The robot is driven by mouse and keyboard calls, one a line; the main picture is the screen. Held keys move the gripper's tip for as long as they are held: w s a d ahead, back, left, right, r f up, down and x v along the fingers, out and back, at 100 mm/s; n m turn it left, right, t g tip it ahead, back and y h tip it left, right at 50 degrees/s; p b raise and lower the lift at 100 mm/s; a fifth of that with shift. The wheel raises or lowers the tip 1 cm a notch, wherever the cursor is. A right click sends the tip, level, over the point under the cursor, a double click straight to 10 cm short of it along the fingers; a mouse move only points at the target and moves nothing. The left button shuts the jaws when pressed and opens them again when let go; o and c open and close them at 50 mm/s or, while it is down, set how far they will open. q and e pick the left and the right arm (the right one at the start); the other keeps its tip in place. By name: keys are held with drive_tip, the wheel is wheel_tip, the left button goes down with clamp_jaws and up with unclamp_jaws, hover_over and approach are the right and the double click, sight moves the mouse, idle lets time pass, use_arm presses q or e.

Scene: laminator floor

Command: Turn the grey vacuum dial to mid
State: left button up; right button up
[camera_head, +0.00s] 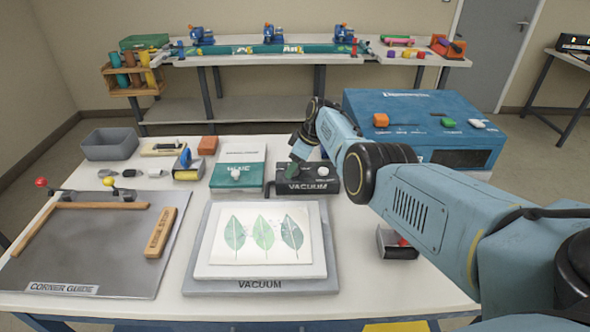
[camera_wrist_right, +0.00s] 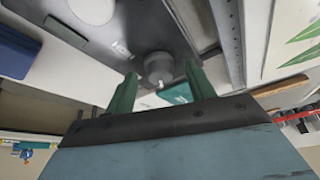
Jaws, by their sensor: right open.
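The black vacuum box (camera_head: 308,186), with a "VACUUM" label on its front, stands behind the vacuum plate. My right gripper (camera_head: 293,168) is over the left part of its top and hides the grey dial in the head view. In the right wrist view the grey dial (camera_wrist_right: 158,67) is a round knob on the dark panel, with a small pale mark on its near edge. My right gripper (camera_wrist_right: 161,70) is open, its two green fingers pointing at the dial, one toward each side. I cannot tell whether they touch it. My left gripper is not in view.
A white knob (camera_head: 322,173) sits on the box's right side. A green box (camera_head: 238,176) stands close at left, and a blue machine (camera_head: 415,122) stands behind at right. The grey vacuum plate (camera_head: 262,288) with a leaf sheet (camera_head: 262,265) lies in front.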

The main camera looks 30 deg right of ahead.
drive_tip(key=shift+f, duration=0.15)
drive_tip(key=c, duration=1)
drive_tip(key=shift+o, duration=0.2)
drive_tip(key=shift+a+m+p, duration=0.1)
drive_tip(key=shift+m+p, duration=0.3)
drive_tip(key=shift+p, duration=0.25)
drive_tip(key=m+p, duration=0.2)
drive_tip(key=m+h+p, duration=0.1)
drive_tip(key=p, duration=0.1)
drive_tip(key=shift+a+r+m+t+h, duration=0.1)
drive_tip(key=shift+r+m+t+h, duration=0.1)
drive_tip(key=shift+m+t+h, duration=0.15)
drive_tip(key=shift+m+h+p, duration=0.25)
drive_tip(key=shift+m+p, duration=0.55)
drive_tip(key=shift+m, duration=0.15)
drive_tip(key=shift+a+f+m+h+p, duration=0.15)
drive_tip(key=shift+m+h+p, duration=0.2)
drive_tip(key=shift+m, duration=0.45)
drive_tip(key=shift+m+h, duration=0.75)
drive_tip(key=shift+m, duration=1.15)
drive_tip(key=shift+f, duration=0.1)
